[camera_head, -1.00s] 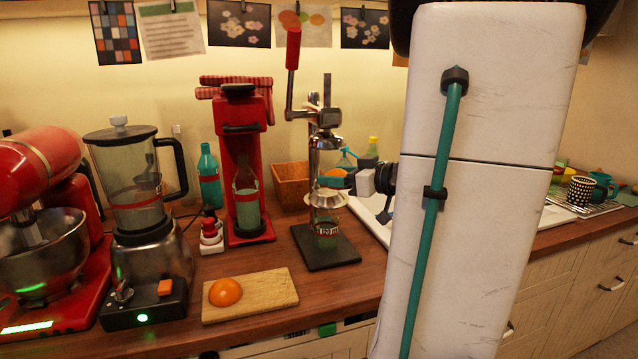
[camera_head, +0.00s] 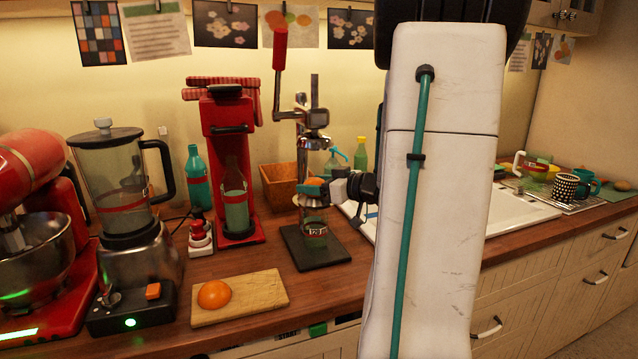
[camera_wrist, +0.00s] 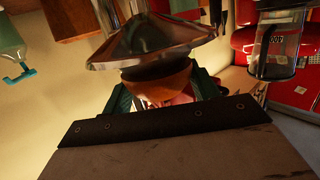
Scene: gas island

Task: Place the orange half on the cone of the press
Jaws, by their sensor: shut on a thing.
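The press (camera_head: 318,120) stands on a dark base, with its red-handled lever raised. My gripper (camera_head: 338,188) reaches in from the right at the press and is shut on an orange half (camera_head: 314,184). This half sits just above the metal bowl (camera_head: 311,201) of the press; the cone is hidden. The wrist view appears upside down. There the orange half (camera_wrist: 160,84) is between my teal fingers (camera_wrist: 165,92), close against the flared metal bowl (camera_wrist: 150,40). I cannot tell whether it rests on the cone. Another orange half (camera_head: 214,294) lies on the cutting board (camera_head: 262,293).
A glass (camera_head: 315,238) stands under the press bowl. A red machine with a bottle (camera_head: 235,205), a blender (camera_head: 135,230) and a red mixer (camera_head: 30,220) are to the left. A wooden box (camera_head: 278,185) is behind. The sink (camera_head: 515,215) is at right.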

